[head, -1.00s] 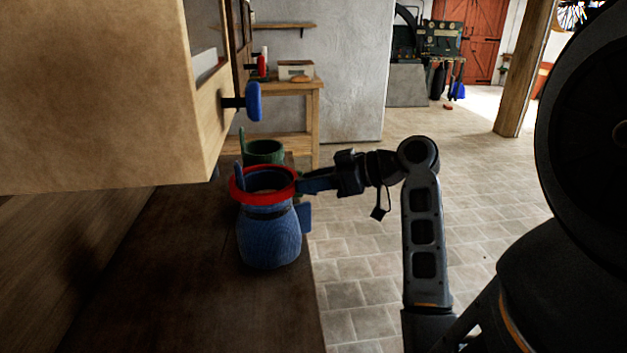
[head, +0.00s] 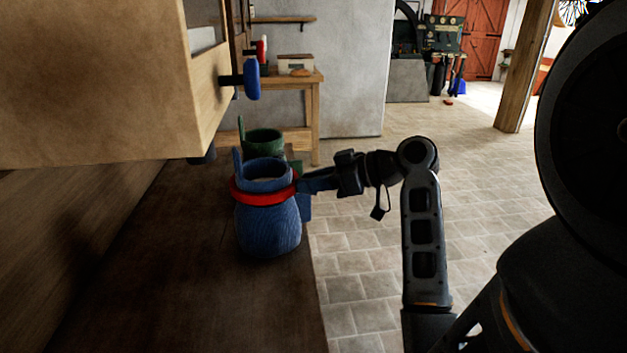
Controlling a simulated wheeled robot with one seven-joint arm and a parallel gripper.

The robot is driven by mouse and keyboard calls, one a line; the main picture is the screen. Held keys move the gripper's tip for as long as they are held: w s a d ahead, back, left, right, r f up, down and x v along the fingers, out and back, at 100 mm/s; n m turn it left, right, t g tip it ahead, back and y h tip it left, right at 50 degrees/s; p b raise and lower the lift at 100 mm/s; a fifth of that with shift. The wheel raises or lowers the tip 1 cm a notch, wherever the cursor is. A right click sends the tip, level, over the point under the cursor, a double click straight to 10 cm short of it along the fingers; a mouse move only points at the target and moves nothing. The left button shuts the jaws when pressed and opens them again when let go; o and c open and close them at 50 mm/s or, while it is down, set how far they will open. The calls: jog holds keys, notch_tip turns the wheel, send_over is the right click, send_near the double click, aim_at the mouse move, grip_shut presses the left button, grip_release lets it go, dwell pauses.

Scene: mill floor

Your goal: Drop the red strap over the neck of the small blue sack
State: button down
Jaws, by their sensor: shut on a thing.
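The blue sack (head: 268,230) stands upright on the dark counter (head: 190,290), its open mouth facing up and a blue tab rising at its left rim. The red strap (head: 262,198) is a ring around the sack's neck, with the mouth showing above it. It looks close to level. My gripper (head: 303,186) is at the right side of the neck, shut on the strap's right edge. The strap's far side is hidden behind the sack, so I cannot tell whether it rests on the sack there.
A green sack (head: 263,140) stands just behind the blue one. A wooden cabinet (head: 100,80) with a blue knob (head: 252,79) overhangs the counter at upper left. Open tiled floor (head: 350,270) lies right of the counter.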

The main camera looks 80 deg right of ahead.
jog(key=shift+f+b, duration=0.7)
jog(key=shift+f, duration=0.4)
jog(key=c, duration=0.9)
grip_release()
jog(key=v, duration=0.7)
jog(key=shift+s, duration=0.4)
jog(key=shift+r, duration=0.15)
